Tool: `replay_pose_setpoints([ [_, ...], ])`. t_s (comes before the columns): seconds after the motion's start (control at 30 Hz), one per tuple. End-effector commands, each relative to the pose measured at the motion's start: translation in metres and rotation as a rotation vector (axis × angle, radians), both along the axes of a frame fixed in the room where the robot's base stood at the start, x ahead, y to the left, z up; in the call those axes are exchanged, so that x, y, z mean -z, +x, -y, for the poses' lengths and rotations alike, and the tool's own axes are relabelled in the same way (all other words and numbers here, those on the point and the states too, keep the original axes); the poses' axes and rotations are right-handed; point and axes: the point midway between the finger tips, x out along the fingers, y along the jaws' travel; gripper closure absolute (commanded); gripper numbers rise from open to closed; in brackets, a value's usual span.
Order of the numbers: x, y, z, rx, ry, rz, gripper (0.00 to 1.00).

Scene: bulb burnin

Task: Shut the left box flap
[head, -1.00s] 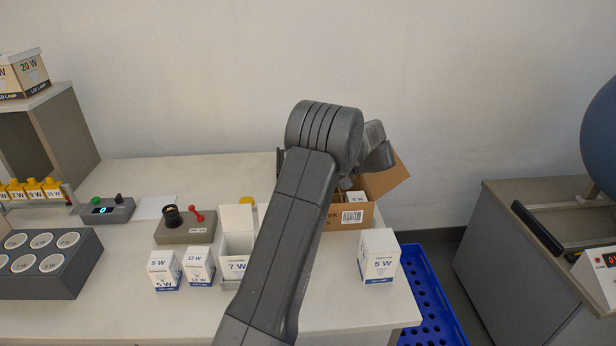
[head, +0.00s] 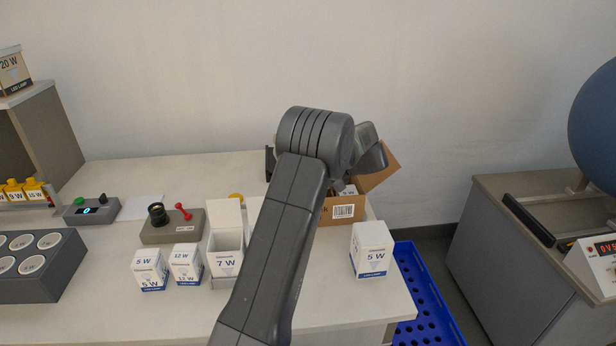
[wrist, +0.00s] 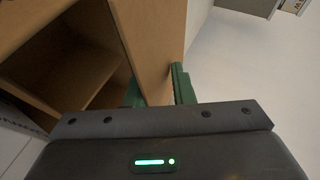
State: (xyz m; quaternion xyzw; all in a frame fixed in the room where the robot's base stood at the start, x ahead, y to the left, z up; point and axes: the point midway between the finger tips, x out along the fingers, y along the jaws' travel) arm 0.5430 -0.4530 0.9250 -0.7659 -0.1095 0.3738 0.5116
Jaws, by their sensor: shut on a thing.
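A brown cardboard box (head: 343,208) stands at the table's right end in the head view, mostly hidden behind my arm. Its right flap (head: 378,172) stands open, tilted outward. In the wrist view the open box (wrist: 70,65) shows its inside and dividers on the left. A cardboard flap (wrist: 155,40) beside it, seemingly the left flap, stands up between the green fingers of my gripper (wrist: 158,90), which is shut on it. In the head view my arm hides the left flap and the fingers.
A white 5 W carton (head: 371,249) stands in front of the box, near the table's right edge. An open 7 W carton (head: 225,262) and two smaller cartons stand left of my arm. A blue crate (head: 425,300) is below, right of the table.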

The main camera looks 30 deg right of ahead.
Motion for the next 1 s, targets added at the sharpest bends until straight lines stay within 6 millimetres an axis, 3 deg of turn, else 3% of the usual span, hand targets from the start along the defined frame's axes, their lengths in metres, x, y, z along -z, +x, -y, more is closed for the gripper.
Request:
replay_pose_setpoints([
  [0.03, 0.009, -0.002, -0.002, -0.005, 0.003, -0.015, 1.00],
  [0.13, 0.009, -0.002, -0.002, -0.007, 0.004, -0.014, 1.00],
  [0.17, 0.009, -0.002, -0.002, -0.007, 0.004, -0.014, 0.75],
  [0.83, 0.002, -0.001, -0.001, -0.003, -0.001, -0.006, 0.75],
  [1.0, -0.005, -0.011, 0.009, -0.003, -0.002, -0.005, 0.75],
])
